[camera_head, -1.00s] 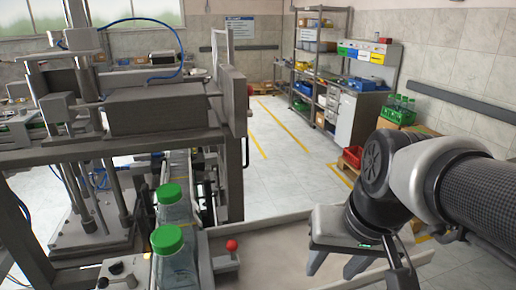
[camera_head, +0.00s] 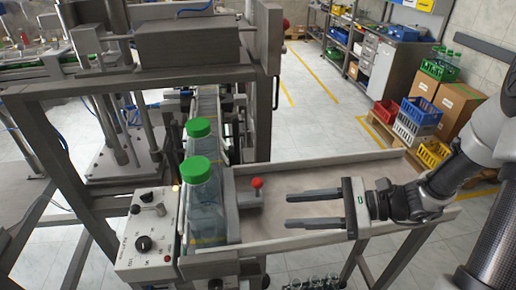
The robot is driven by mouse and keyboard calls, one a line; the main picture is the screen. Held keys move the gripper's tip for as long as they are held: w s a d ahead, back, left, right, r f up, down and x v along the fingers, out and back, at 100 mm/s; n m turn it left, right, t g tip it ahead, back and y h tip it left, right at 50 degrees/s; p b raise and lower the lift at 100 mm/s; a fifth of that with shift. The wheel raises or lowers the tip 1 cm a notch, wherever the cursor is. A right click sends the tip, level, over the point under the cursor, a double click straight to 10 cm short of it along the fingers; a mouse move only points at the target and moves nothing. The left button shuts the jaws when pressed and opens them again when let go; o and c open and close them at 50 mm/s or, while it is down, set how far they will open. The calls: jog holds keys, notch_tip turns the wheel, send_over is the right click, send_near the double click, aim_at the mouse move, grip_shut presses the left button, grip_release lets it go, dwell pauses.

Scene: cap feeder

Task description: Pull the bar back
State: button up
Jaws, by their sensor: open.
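The bar (camera_head: 232,203) is a grey metal piece standing along the left end of the shallow tray (camera_head: 330,236), beside the bottles. A bracket with a red ball knob (camera_head: 257,183) sits at its right side. My gripper (camera_head: 287,209) is over the tray, to the right of the knob, with its two long fingers apart and pointing left. It is open and empty, and a gap shows between the fingertips and the knob bracket. Two clear bottles with green caps (camera_head: 200,169) stand in the lane left of the bar.
A control box (camera_head: 147,232) with knobs stands left of the bottles. The feeder's metal frame (camera_head: 262,110) rises behind them. Crates (camera_head: 418,111) and cardboard boxes (camera_head: 456,104) stand at the right on the floor. The tray is clear around my fingers.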

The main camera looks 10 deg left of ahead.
jog(key=w+m+t+y, duration=0.1)
jog(key=m, duration=0.1)
jog(key=w+d+f+m+t, duration=0.1)
jog(key=w+m+t, duration=0.1)
jog(key=w+d+f+m+t+y, duration=0.1)
jog(key=w+m+t, duration=0.1)
jog(key=shift+w+f+m+y, duration=0.15)
jog(key=shift+w+m+y, duration=0.15)
jog(key=shift+m, duration=0.1)
jog(key=shift+w+a, duration=0.1)
jog(key=shift+a, duration=0.15)
jog(key=p, duration=0.1)
send_over(244, 194)
jog(key=w, duration=0.1)
jog(key=shift+d, duration=0.1)
grip_shut()
